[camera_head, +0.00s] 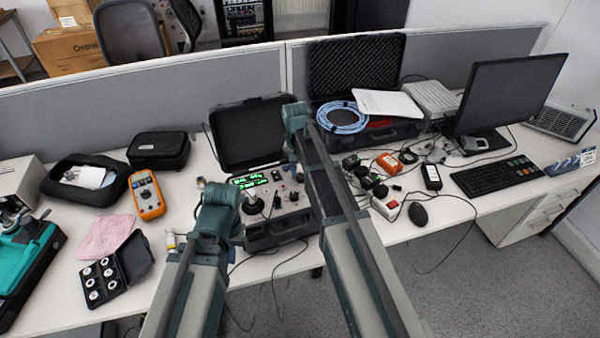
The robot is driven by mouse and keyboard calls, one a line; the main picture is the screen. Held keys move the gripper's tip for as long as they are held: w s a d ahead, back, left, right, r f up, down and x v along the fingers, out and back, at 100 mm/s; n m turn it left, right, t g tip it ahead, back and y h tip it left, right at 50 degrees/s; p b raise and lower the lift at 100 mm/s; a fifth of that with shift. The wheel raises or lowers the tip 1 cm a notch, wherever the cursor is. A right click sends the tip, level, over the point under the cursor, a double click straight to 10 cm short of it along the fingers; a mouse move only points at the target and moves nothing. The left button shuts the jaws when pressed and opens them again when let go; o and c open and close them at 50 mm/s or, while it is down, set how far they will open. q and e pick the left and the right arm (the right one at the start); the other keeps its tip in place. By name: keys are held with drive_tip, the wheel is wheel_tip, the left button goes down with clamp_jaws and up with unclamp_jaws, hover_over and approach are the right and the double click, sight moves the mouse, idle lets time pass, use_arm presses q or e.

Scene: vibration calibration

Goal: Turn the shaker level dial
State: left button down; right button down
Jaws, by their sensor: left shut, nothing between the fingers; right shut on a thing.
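The shaker unit (282,222) is an open black case on the table, with a grey panel, a lit green display (249,180), several knobs and a dark round mount (253,204). My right arm reaches over its right side. My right gripper (293,172) is small, dark and partly covered by my arm. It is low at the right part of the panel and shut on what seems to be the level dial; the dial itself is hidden. My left gripper (201,184) is shut and empty, just left of the unit, its fingers small and hard to make out.
An orange multimeter (146,195), a pink cloth (107,235) and a small black case of round parts (101,279) lie left. A case with a blue cable (342,117), adapters, a monitor (508,95) and a keyboard (497,177) stand right. Loose cables hang over the front edge.

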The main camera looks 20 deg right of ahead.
sight(298, 175)
idle(0.5)
drive_tip(key=c, duration=0.5)
unclamp_jaws()
drive_tip(key=shift+c, duration=0.2)
drive_tip(key=shift+r, duration=0.1)
wheel_tip(298, 175, up, 14)
drive_tip(key=p, duration=1.4)
drive_tip(key=shift+w+a+f, duration=0.15)
drive_tip(key=shift+a+f, duration=0.05)
drive_tip(key=shift+a, duration=0.1)
drive_tip(key=shift+f, duration=0.1)
